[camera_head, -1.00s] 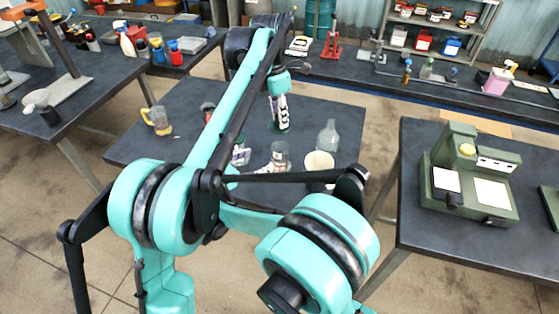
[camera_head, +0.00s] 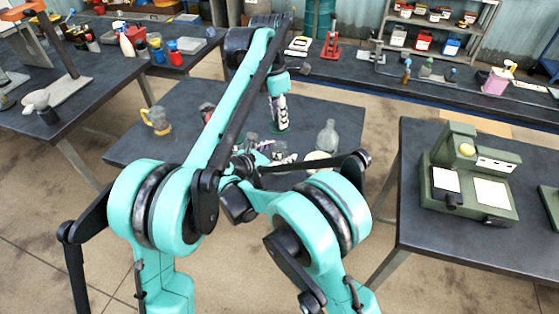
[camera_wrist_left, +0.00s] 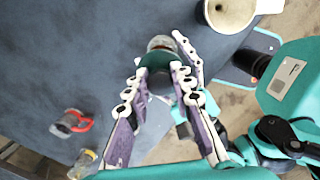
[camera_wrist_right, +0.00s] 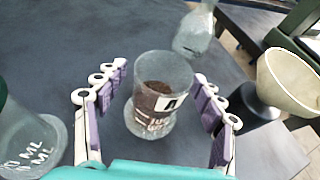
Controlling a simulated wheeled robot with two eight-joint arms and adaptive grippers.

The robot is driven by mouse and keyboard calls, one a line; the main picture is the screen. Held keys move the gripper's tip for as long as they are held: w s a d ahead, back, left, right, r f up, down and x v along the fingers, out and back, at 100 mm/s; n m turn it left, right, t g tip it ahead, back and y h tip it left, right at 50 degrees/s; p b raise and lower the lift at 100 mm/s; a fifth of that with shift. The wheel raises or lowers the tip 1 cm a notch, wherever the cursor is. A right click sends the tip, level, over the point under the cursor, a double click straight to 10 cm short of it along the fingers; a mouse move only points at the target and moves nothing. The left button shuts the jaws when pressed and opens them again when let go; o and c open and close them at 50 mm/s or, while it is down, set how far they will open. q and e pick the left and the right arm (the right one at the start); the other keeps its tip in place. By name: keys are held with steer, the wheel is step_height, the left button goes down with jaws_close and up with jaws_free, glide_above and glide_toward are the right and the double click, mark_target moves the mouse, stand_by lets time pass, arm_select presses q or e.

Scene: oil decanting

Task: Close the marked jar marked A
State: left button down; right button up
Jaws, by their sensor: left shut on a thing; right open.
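My right gripper (camera_wrist_right: 158,78) is open, with a finger on either side of the jar. In the head view my right gripper is largely hidden behind my arms. My left gripper (camera_head: 279,112) is shut on a dark green, round, lid-like piece (camera_head: 280,128), held above the table. This piece also shows between the fingers of my left gripper (camera_wrist_left: 160,68) in the left wrist view (camera_wrist_left: 153,63). Its underside is hidden.
A clear glass bottle (camera_head: 327,137) and a cream funnel-like vessel (camera_wrist_right: 290,82) stand near the jar. A clear vessel with ML markings (camera_wrist_right: 30,140) is close on its left.

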steer(key=shift+c, duration=0.3)
jaws_close()
arm_select(q)
steer(key=shift+f, duration=2.5)
steer(key=shift+f, duration=0.1)
steer(key=shift+f, duration=0.8)
steer(key=shift+f, duration=0.65)
steer(key=c, duration=1.2)
jaws_free()
